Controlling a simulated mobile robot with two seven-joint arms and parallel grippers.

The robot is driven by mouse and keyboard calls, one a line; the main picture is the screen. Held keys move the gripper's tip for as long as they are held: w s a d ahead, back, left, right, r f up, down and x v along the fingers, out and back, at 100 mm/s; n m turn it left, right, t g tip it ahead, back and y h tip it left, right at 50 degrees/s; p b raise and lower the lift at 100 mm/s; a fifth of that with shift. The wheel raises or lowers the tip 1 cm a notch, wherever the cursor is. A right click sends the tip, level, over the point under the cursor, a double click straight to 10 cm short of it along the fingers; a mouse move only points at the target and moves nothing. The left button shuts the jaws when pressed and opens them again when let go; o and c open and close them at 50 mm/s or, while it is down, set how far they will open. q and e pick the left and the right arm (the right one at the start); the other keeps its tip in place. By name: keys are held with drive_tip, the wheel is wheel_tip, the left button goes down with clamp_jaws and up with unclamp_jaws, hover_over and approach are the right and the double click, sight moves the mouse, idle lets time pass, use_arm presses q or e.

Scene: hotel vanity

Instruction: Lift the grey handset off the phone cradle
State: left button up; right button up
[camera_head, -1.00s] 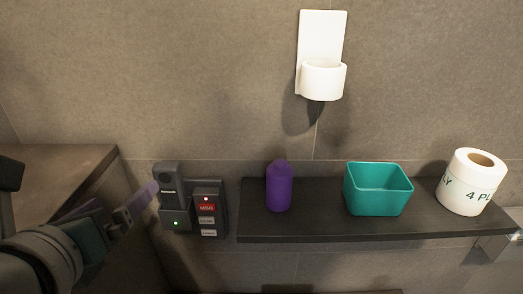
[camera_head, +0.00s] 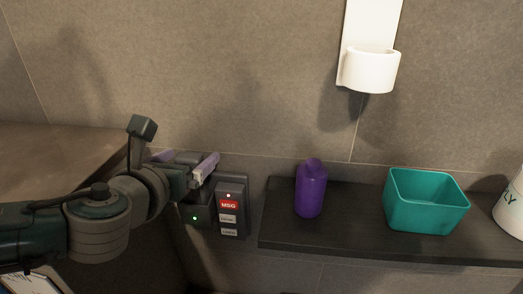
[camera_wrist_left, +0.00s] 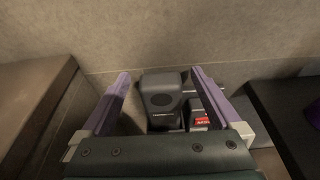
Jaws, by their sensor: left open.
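The grey handset (camera_wrist_left: 162,94) sits upright on the phone cradle in the left wrist view, with its round earpiece at the top. In the head view my gripper hides most of it. The phone cradle (camera_head: 196,217) is on the wall, with a small green light. My left gripper (camera_head: 187,160) is open at the handset's upper end. In the left wrist view its two purple fingers (camera_wrist_left: 160,76) stand on either side of the handset, with a gap on each side. My right gripper is not in view.
A panel with a red MSG label (camera_head: 229,204) is just right of the cradle. A dark shelf (camera_head: 350,232) holds a purple bottle (camera_head: 311,192) and a teal bin (camera_head: 427,205). A wooden counter (camera_head: 60,155) is at left.

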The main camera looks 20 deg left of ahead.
use_arm(q)
drive_tip(key=shift+w+f, duration=0.1)
drive_tip(key=shift+w, duration=0.2)
drive_tip(key=shift+c, duration=0.3)
clamp_jaws()
idle(0.3)
